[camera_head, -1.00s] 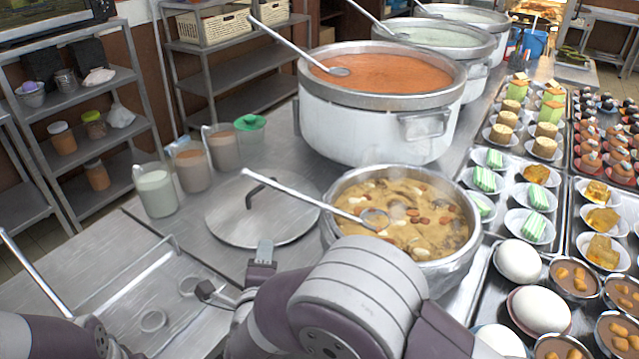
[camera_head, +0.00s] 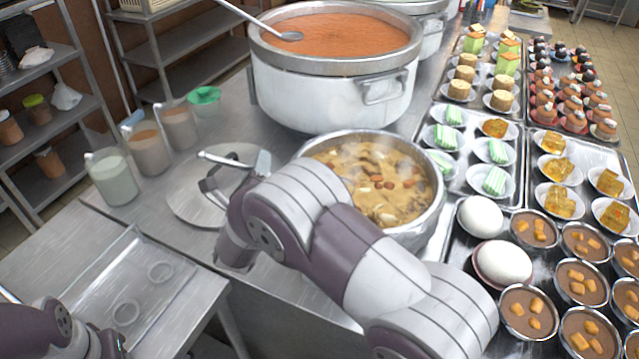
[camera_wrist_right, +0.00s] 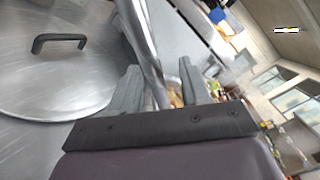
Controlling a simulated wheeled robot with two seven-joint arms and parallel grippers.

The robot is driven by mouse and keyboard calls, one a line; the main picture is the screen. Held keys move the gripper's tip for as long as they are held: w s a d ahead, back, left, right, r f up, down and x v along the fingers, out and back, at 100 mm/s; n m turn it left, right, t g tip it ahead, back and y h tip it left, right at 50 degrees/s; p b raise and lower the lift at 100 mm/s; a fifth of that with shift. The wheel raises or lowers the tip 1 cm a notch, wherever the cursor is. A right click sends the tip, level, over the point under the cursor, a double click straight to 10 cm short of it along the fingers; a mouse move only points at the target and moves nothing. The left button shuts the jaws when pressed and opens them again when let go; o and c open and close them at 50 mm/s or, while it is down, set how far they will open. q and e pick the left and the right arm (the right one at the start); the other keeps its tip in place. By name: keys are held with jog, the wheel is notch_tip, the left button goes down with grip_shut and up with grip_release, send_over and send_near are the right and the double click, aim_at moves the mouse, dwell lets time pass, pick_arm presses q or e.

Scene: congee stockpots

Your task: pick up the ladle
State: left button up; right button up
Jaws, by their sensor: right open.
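The ladle (camera_head: 222,159) rests in the smaller pot of brown congee (camera_head: 385,185). Its metal handle sticks out to the left over the round lid. My right gripper (camera_head: 250,170) is at the handle, left of the pot, and my arm hides the ladle's bowl and most of its handle. In the right wrist view the ladle handle (camera_wrist_right: 143,45) runs between the two open fingers of my right gripper (camera_wrist_right: 157,88). Whether a finger touches it I cannot tell. My left arm shows only at the lower left; its fingers are out of view.
The flat lid (camera_head: 190,205) with a dark handle lies under the gripper. A large pot of orange soup (camera_head: 335,90) stands behind. Jars (camera_head: 112,178) stand at the left.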

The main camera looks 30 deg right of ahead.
jog(key=shift+w+d+f, duration=0.1)
jog(key=shift+w+d, duration=0.1)
jog(key=shift+w, duration=0.2)
jog(key=shift+w+d+f, duration=0.1)
jog(key=shift+w+d, duration=0.05)
jog(key=shift+w, duration=0.25)
jog(key=shift+s+r, duration=0.1)
jog(key=shift+s, duration=0.05)
jog(key=shift+c, duration=0.8)
jog(key=shift+a, duration=0.1)
grip_shut()
